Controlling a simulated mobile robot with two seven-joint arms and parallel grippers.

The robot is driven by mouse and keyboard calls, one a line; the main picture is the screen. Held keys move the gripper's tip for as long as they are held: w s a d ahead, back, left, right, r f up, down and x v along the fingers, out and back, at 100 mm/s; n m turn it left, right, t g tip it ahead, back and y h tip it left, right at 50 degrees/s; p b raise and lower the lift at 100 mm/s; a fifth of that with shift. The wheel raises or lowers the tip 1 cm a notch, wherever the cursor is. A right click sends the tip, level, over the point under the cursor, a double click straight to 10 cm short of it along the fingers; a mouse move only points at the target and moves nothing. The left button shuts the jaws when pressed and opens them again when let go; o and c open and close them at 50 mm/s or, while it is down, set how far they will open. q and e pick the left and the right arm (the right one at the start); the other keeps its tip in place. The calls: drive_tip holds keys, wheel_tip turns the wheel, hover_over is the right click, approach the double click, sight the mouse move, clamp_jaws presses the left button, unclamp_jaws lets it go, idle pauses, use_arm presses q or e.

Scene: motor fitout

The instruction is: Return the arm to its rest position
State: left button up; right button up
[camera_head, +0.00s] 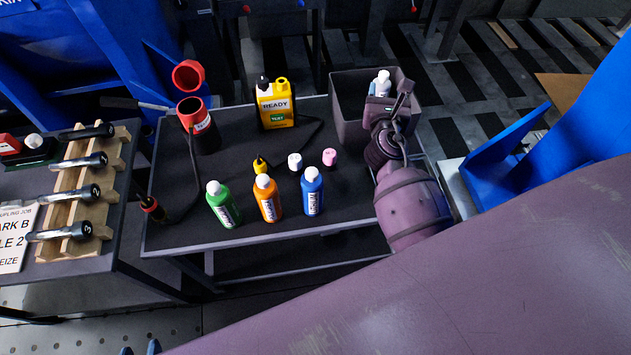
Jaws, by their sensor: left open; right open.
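My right arm comes in from the right, and its dark gripper (391,100) is open over the grey bin (347,105) at the table's back right corner. Part of the bin is hidden by the gripper and wrist.
The dark table (240,155) holds green (222,206), orange (267,200) and blue (312,193) bottles, small caps, a yellow jug (275,105) and a black container with an open red lid (199,122). A wooden rack (75,180) with metal tools stands on the left. Blue structures flank the table.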

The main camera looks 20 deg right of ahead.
drive_tip(key=shift+s+a, duration=0.25)
drive_tip(key=shift+s, duration=0.2)
idle(0.3)
